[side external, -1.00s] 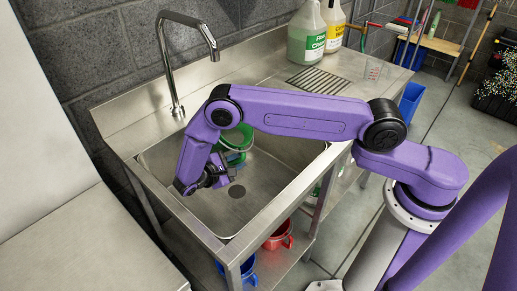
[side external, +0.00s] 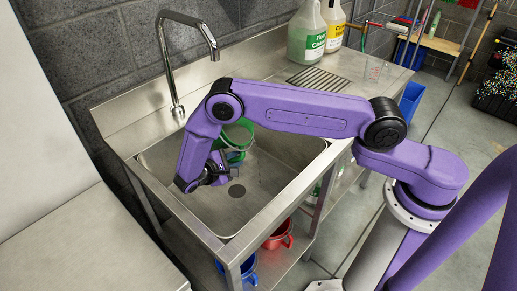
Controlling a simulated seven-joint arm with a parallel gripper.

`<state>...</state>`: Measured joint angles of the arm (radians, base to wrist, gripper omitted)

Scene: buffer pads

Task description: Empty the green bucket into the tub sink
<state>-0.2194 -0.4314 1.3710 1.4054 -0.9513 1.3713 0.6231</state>
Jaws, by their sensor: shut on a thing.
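The green bucket (side external: 236,156) is over the left back part of the steel tub sink (side external: 275,185), partly hidden behind my arm. It looks tilted, with a pale grey inside or side showing. My gripper (side external: 222,177) is low inside the sink's outline, just below and left of the bucket, and is shut on it. The fingers' contact is too small to make out. I cannot tell how much is left in the bucket. The dark round drain (side external: 237,190) shows on the sink floor.
A tall chrome faucet (side external: 180,60) arches over the sink's back left. Two jugs (side external: 307,32) and a ribbed drain grate (side external: 318,79) are on the right counter. A red bucket (side external: 279,236) and a blue bucket (side external: 240,268) stand on the shelf below.

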